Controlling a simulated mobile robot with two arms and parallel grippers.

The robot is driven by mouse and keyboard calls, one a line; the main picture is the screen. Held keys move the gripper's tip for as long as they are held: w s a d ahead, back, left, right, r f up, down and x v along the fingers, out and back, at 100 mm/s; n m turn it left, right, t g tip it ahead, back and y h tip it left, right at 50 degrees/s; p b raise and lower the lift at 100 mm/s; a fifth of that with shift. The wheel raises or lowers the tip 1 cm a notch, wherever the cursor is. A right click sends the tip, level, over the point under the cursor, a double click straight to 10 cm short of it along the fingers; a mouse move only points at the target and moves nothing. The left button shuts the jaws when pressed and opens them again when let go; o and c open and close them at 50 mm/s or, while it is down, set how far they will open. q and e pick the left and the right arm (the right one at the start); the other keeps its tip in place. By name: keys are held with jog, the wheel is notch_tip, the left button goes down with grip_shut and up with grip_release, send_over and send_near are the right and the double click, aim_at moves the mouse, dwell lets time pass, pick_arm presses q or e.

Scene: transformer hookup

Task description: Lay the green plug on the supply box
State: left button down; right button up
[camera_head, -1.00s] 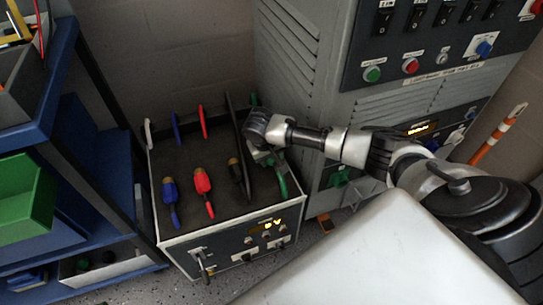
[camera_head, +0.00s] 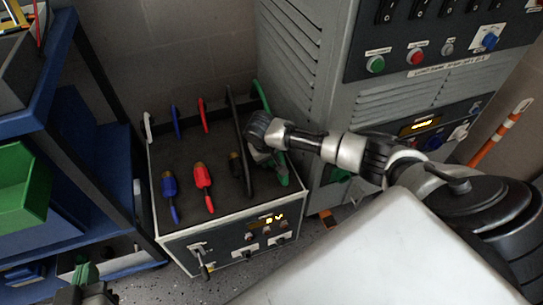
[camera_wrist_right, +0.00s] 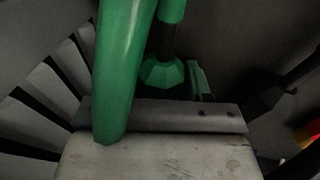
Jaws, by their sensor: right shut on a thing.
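The green plug (camera_head: 283,180) is at the right side of the supply box (camera_head: 225,217), partly hidden by my right gripper (camera_head: 272,163). My right gripper is shut on it, low over the box's dark top. I cannot tell whether the plug touches the top. In the right wrist view, a thick green cable (camera_wrist_right: 118,70) crosses in front, with a green plug part (camera_wrist_right: 163,74) just beyond the metal jaw. My left gripper (camera_head: 86,280) shows only partly at the bottom left edge, with a green piece at its tip; its jaws are unclear.
A grey cabinet (camera_head: 300,75) stands close behind right. A blue shelf (camera_head: 95,165) with a green bin (camera_head: 20,187) stands left.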

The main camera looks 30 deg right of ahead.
jog(key=shift+f, duration=0.15)
jog(key=o, duration=1.1)
jog(key=shift+s, duration=0.15)
jog(key=shift+a+f, duration=0.1)
jog(key=shift+s+a, duration=0.1)
jog(key=shift+a, duration=0.05)
jog(key=p+v, duration=0.1)
jog(key=v, duration=0.2)
jog(key=shift+w+r+p, duration=0.25)
jog(key=shift+r+p, duration=0.15)
jog(key=v, duration=0.2)
jog(key=p+v, duration=0.1)
jog(key=v, duration=0.1)
jog(key=p+v, duration=0.1)
jog(key=v, duration=0.1)
jog(key=shift+d+r, duration=0.25)
jog(key=shift+d, duration=0.1)
pick_arm(q)
jog(key=s+a+f+g+y, duration=0.1)
jog(key=s+a+f+g, duration=0.1)
jog(key=s+g, duration=0.3)
jog(key=s+a+f+g+y, duration=0.1)
jog(key=s+a+f+g, duration=0.1)
jog(key=s+f+g, duration=0.2)
jog(key=shift+s+a+f+n+g+y+p, duration=0.35)
jog(key=shift+s+g, duration=0.45)
jog(key=shift+s, duration=0.6)
pick_arm(e)
jog(key=shift+s+a+r, duration=0.1)
jog(key=shift+r, duration=0.4)
